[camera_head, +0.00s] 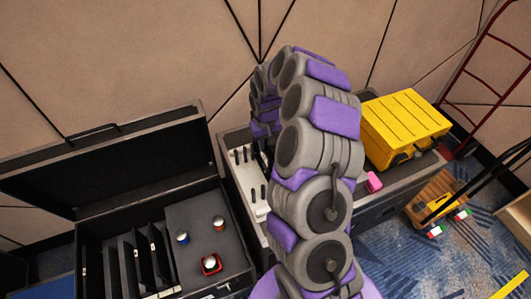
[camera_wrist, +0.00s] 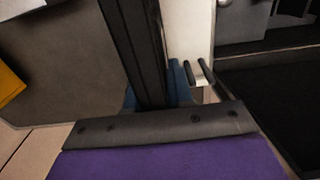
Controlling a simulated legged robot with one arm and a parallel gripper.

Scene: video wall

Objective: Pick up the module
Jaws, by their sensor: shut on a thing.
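My gripper (camera_wrist: 158,122) is shut on the module (camera_wrist: 137,45), a dark, narrow piece seen nearly edge-on that runs up from the jaws in the wrist view. The fingertips and the exact contact are hard to make out. In the head view my purple and grey arm hides the gripper and most of what it holds, above the back of the middle case (camera_head: 233,178). Several dark panels (camera_head: 145,262) stand upright in the open black case (camera_head: 85,228) at the left.
A yellow toolbox (camera_head: 403,125) and a small pink item (camera_head: 373,182) sit right of my arm. A wooden cart (camera_head: 437,198) and red hand truck (camera_head: 480,65) stand at the right. The wall is close behind.

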